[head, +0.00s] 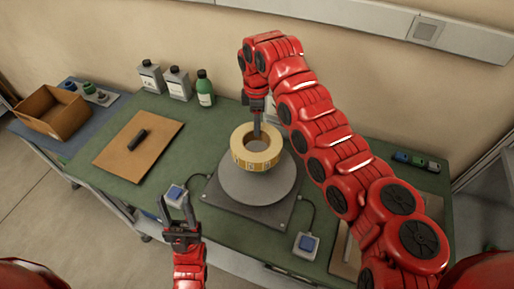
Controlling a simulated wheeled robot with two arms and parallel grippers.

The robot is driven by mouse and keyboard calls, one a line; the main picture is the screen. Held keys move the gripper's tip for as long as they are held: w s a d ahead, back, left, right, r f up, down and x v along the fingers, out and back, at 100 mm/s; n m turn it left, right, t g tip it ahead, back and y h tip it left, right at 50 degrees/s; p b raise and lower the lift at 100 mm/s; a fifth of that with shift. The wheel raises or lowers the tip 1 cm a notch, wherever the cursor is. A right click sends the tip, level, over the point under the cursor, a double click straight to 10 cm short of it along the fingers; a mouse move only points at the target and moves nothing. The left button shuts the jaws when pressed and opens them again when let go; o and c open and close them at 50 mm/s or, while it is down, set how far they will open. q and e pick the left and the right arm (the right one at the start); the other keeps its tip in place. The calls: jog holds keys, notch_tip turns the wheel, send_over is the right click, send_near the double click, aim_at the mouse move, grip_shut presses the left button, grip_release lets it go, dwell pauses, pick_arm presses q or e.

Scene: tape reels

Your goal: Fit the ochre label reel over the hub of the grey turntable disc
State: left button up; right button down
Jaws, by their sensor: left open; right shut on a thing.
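The ochre label reel (265,159) is a thick ring with pale printed marks on its side. My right gripper (257,132) comes down from above and is shut on the reel's far rim. The grey turntable disc (258,189) lies on a dark square base on the green table. The reel appears above the disc, toward its far part; I cannot tell whether it touches the disc. The hub is not visible and may be hidden by the reel. My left gripper (176,212) is open and empty, at the front left of the turntable base.
Two blue-topped switch boxes, left (174,194) and right (307,243), flank the base. A brown board (152,160) with a dark object (138,139) lies left. Grey bottles and a green bottle (204,88) stand at the wall. An open cardboard box (56,128) is far left.

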jog(key=p, duration=0.4)
send_near(257, 144)
jog(key=s+f, duration=0.2)
jog(key=s, duration=0.1)
jog(key=s+f, duration=0.1)
jog(key=s, duration=0.1)
jog(key=shift+f, duration=0.5)
jog(key=c, duration=0.7)
grip_release()
jog(key=shift+r, duration=0.25)
jog(key=shift+w+r, duration=0.1)
jog(key=shift+r, duration=0.1)
notch_tip(257, 144, up, 11)
jog(key=b, duration=0.4)
jog(key=shift+r, duration=0.35)
